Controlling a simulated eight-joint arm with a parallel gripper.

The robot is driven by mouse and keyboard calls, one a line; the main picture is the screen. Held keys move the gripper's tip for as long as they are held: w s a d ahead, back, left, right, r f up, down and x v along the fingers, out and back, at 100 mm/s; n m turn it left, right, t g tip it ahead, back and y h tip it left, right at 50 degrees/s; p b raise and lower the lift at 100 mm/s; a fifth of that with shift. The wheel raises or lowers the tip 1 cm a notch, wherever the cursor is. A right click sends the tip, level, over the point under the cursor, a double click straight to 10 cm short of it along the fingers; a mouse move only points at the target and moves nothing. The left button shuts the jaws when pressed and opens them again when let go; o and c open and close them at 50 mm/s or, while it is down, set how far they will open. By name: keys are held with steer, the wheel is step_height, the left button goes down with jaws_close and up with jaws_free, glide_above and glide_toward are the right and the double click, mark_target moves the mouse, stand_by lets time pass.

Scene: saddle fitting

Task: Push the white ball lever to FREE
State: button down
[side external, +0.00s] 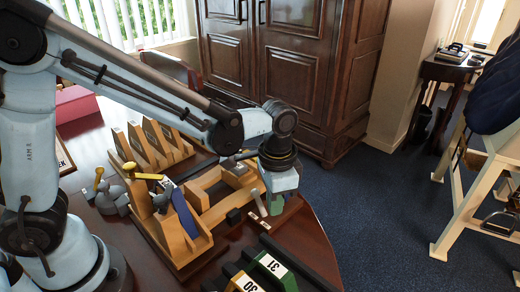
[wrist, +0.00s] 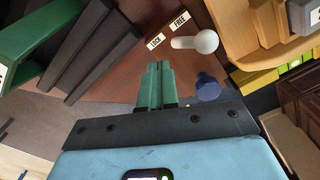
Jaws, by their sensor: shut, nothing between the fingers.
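The white ball lever (wrist: 195,42) shows in the wrist view, its rounded ball end to the right and its thin end to the left. The FREE label (wrist: 180,20) lies just above it and the LOCK label (wrist: 155,42) to its left. I cannot tell which setting the lever is at. My gripper (wrist: 154,66) has its green fingers closed together and empty, below and left of the lever, apart from it in the picture. In the side external view my gripper (side external: 277,207) is low over the table's right part, beside the wooden frame.
A blue knob (wrist: 207,88) stands right of my fingers. Dark slats and a green block (wrist: 45,38) lie to the left.

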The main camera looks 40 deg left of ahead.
steer(key=shift+d, duration=0.35)
step_height(320, 180, up, 7)
stand_by(0.7)
steer(key=s+a+n+t, duration=0.3)
steer(key=a, duration=0.4)
steer(key=s+a+r+n+t, duration=0.1)
steer(key=s+a+n+t, duration=0.2)
steer(key=a, duration=0.4)
steer(key=shift+s+r+t, duration=0.25)
steer(key=shift+s+t, duration=0.05)
steer(key=shift+t, duration=0.3)
